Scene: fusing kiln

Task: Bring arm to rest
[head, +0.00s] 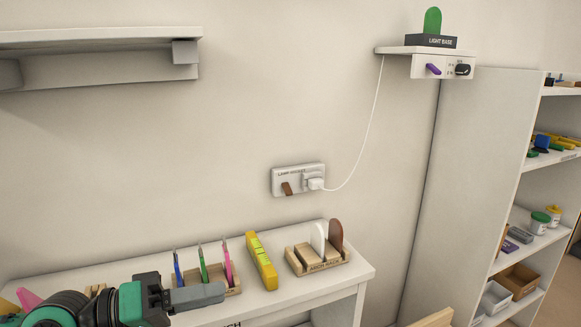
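My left gripper (198,296) reaches in from the lower left, over the front of the white bench (309,297). Its grey fingers point right and show as one block, so I cannot tell whether they are apart. No object shows in them. The fingers overlap the front of a wooden rack (233,291) in the picture; I cannot tell whether they touch it. My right gripper is not in view.
The rack holds blue, green and pink tools. A yellow level (261,261) and a wooden arch holder (320,265) stand to its right. Shelves (533,246) stand at right, and a wall shelf (110,38) hangs upper left.

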